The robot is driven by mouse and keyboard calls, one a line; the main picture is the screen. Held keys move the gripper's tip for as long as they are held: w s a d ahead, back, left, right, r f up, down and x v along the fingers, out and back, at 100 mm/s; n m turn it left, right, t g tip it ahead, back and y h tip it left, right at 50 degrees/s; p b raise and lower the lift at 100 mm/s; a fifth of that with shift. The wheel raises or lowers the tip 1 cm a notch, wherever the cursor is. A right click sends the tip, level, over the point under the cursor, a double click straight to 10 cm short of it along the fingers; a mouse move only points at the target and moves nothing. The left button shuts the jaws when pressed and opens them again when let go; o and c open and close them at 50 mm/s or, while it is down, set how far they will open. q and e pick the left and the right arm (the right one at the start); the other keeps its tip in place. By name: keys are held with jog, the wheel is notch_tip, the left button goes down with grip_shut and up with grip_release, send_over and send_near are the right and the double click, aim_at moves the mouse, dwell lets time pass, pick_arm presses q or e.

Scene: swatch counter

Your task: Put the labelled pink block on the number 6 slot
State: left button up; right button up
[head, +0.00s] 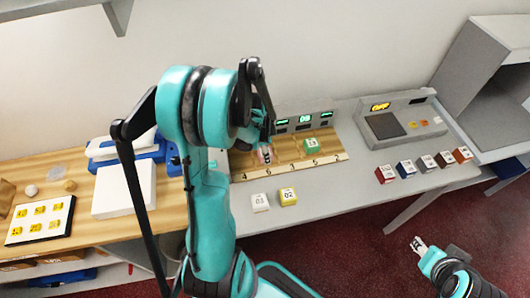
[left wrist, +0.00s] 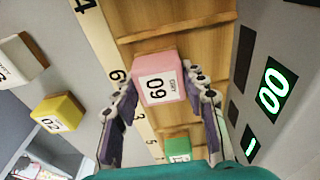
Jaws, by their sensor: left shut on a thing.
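The pink block (left wrist: 160,77) has a white label whose rotated digits look like 09. My left gripper (left wrist: 163,95) is shut on it, with one finger on each side. The block is over the wooden slotted tray (left wrist: 205,18), in line with the number 6 mark (left wrist: 115,75); whether it rests on the wood I cannot tell. In the head view the pink block (head: 265,156) is partly hidden by my left gripper (head: 266,142). My right gripper (head: 419,244) is apart at lower right, over the floor; its jaw state is unclear.
A green block (head: 311,145) sits in the tray, to the right of the pink one. White (head: 260,202) and yellow (head: 288,197) blocks stand in front of the tray. Several coloured blocks line the right counter below a grey device (head: 390,125). A display panel (head: 304,121) stands behind the tray.

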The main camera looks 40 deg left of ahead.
aim_at(261, 153)
pick_arm(q)
jog(key=o, duration=1)
jog(key=shift+f, duration=0.1)
jog(key=shift+o, duration=0.2)
jog(key=shift+r+p, duration=0.35)
jog(key=shift+p, duration=0.05)
notch_tip(261, 153, up, 11)
jog(key=s+p, duration=0.1)
jog(key=p, duration=0.2)
jog(key=s+d+r+n+t, duration=0.3)
jog(key=d+r+n, duration=0.1)
jog(key=d, duration=0.5)
jog(key=s+d+r+n+t, duration=0.3)
jog(key=d+r, duration=0.2)
jog(key=d, duration=0.4)
jog(key=shift+s+d+r+n+y, duration=0.15)
jog(key=shift+s+n+y, duration=0.1)
jog(key=shift+n+y, duration=0.15)
